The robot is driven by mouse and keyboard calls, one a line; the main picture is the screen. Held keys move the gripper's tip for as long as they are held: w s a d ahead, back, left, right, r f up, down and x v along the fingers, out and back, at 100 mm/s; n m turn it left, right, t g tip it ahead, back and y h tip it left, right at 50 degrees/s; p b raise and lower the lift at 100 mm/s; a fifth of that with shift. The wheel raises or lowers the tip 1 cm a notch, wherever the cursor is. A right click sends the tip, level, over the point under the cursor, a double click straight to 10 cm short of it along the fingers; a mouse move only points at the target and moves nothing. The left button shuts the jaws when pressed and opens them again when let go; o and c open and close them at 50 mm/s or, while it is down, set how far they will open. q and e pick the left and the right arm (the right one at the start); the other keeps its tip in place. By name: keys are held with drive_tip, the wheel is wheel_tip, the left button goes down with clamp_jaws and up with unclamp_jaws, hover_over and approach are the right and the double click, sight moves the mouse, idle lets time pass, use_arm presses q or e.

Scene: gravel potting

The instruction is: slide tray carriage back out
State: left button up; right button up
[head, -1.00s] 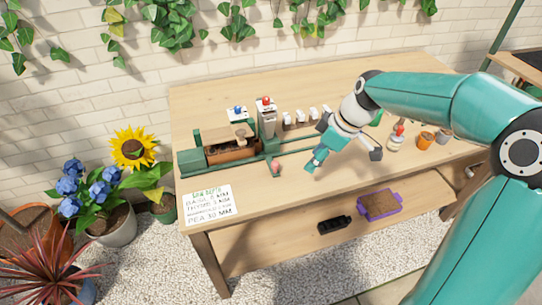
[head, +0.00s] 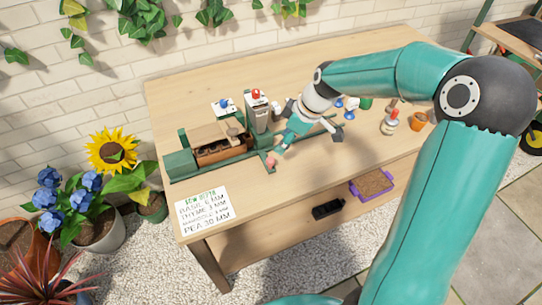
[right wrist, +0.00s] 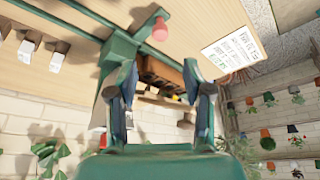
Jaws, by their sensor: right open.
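The tray carriage (head: 221,152), a brown tray with soil under a wooden cover, sits on green rails left of the grey dispenser post (head: 257,110) with a red knob. It also shows, partly hidden, between my fingers in the right wrist view (right wrist: 160,72). A pink knob (head: 270,163) stands at the front of the rail; it is above the fingers in the right wrist view (right wrist: 160,30). My left gripper is out of view.
A sow-depth card (head: 204,210) lies at the table's front left. A white bottle with a red top (head: 389,124) and an orange pot (head: 418,121) stand to the right. A purple tray (head: 372,185) and a black object (head: 328,209) are on the lower shelf.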

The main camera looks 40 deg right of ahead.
sight(271, 159)
drive_tip(key=p+x, duration=0.1)
drive_tip(key=x, duration=0.9)
drive_tip(key=shift+f, duration=0.15)
clamp_jaws()
